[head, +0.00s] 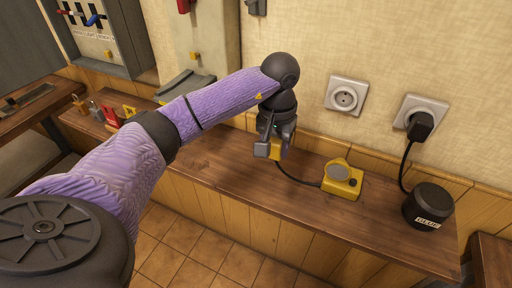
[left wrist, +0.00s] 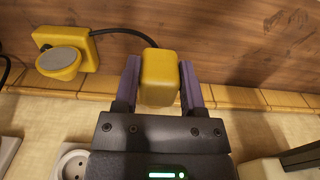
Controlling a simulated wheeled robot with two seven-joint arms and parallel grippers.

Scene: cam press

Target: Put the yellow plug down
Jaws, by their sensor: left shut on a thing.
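The yellow plug (left wrist: 159,78) is between the two fingers of my left gripper (left wrist: 160,85) in the left wrist view, and the fingers are shut on it. In the head view the left gripper (head: 272,148) is over the back part of the wooden shelf (head: 225,150), and only a bit of the yellow plug (head: 275,152) shows below it. I cannot tell whether the plug touches the shelf. A dark cord runs from the plug to a yellow device with a round grey disc (head: 342,179), which stands on the shelf to the right. My right gripper is not in view.
Padlocks and red and yellow items (head: 112,115) stand at the shelf's left. Bare shelf lies between gripper and yellow device.

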